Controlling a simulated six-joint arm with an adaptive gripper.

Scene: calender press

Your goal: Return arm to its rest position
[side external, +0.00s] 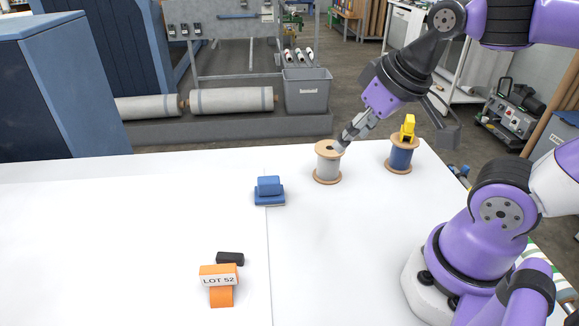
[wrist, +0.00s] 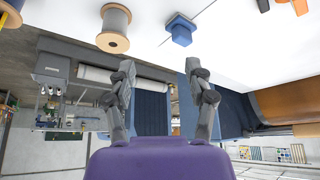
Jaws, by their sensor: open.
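My gripper (side external: 345,143) is open, and in the wrist view (wrist: 160,68) nothing sits between its two grey fingers. In the side view its tips overlap the top of a spool of grey thread (side external: 328,163) with wooden flanges, standing upright on the white table (side external: 150,215). In the wrist view this spool (wrist: 115,22) lies outside the fingers, to their upper left. My arm reaches out over the table from its base at the right.
A blue spool (side external: 401,157) carries a yellow object (side external: 408,127). A blue block (side external: 269,190), an orange "LOT 52" stand (side external: 219,275) and a black piece (side external: 230,258) lie nearer. Behind the table are a grey bin (side external: 307,90) and rolls (side external: 232,100). The table's left side is clear.

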